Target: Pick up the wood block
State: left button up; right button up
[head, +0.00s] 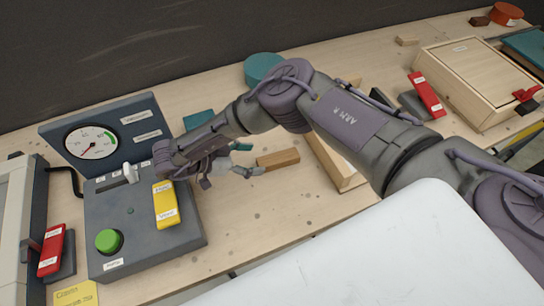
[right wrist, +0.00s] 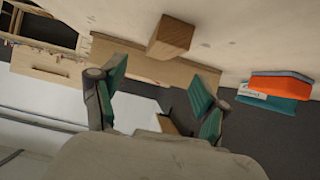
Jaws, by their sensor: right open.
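The wood block (head: 278,158) is a small brown bar lying on the table in the middle of the head view. It also shows at the top of the right wrist view (right wrist: 172,36), beyond the fingertips. My right gripper (head: 246,160) is open and just left of the block in the head view, with its fingers pointing toward it. In the right wrist view my right gripper (right wrist: 157,78) has its two teal-padded fingers apart with nothing between them. The block seems clear of both fingers. My left gripper is not in view.
A grey control box (head: 145,240) with a gauge, yellow switch and green button stands left of the gripper. A pale wooden tray (head: 345,178) lies right of the block, partly behind my arm. A teal round object (head: 262,66) stands behind. Bare table lies in front of the block.

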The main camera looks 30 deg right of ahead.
aim_at(273, 159)
jog(key=shift+f+b, duration=0.35)
jog(key=shift+f, duration=0.05)
jog(key=shift+w+d, duration=0.1)
jog(key=shift+w, duration=0.05)
jog(key=shift+w+d+f, duration=0.1)
jog(key=shift+d+f, duration=0.05)
jog(key=shift+d, duration=0.1)
jog(key=x, duration=0.2)
jog(key=p+x, duration=0.1)
jog(key=x, duration=0.3)
jog(key=shift+s+d, duration=0.2)
jog(key=shift+s, duration=0.1)
jog(key=shift+w+d+f, duration=0.1)
jog(key=shift+d+f, duration=0.1)
jog(key=shift+d, duration=0.1)
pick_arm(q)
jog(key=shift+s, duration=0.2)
pick_arm(e)
jog(key=c, duration=1.3)
